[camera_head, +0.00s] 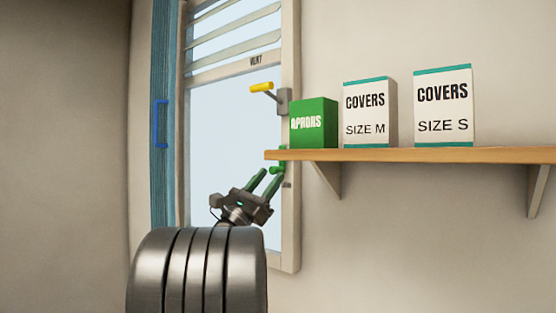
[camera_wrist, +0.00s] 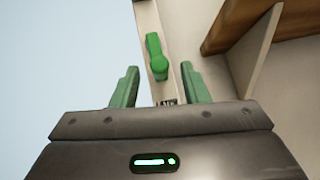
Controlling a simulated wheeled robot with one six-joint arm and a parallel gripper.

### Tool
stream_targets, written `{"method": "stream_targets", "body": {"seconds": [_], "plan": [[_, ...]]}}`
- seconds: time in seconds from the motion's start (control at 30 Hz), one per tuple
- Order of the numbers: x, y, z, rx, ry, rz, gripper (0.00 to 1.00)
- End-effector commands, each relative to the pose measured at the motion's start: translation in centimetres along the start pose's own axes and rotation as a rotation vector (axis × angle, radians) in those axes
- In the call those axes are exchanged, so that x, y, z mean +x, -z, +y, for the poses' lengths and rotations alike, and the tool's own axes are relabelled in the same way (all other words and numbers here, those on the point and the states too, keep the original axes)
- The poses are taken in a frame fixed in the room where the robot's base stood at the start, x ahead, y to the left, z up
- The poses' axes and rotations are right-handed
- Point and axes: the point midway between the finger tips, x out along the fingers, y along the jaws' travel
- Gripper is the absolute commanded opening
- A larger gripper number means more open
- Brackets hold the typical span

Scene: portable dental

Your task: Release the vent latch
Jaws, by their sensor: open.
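A green latch handle (camera_head: 278,162) is on the right side of the window frame, just under the left end of the shelf. In the wrist view the green handle (camera_wrist: 155,52) stands on the pale frame, its rounded knob end toward me. A label reading roughly "LATCH" shows below it, partly hidden by my gripper. My gripper (camera_head: 266,176) is open and empty, with green fingers pointing up toward the handle. In the wrist view the handle lies ahead, between the lines of the two fingers, apart from both. A yellow-gripped lever (camera_head: 262,87) on a grey mount sits higher on the frame, below the word "VENT".
A wooden shelf (camera_head: 400,154) starts right beside the green handle, with a bracket (camera_head: 328,180) below. On it stand a green aprons box (camera_head: 313,124) and two white covers boxes (camera_head: 368,112) (camera_head: 443,105). Slats cross the window top.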

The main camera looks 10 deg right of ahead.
Motion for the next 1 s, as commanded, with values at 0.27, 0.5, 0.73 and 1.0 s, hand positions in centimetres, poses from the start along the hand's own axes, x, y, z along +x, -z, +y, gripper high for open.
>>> {"method": "stream_targets", "body": {"seconds": [0.27,0.5,0.73,1.0], "plan": [[4.5,-0.1,0.0,0.000,0.000,0.000,0.41],[5.3,0.1,0.0,0.000,-0.001,0.001,0.41],[5.2,0.1,0.0,0.001,-0.001,0.001,0.33],[5.2,0.1,-0.1,0.001,0.001,0.002,0.00]]}}
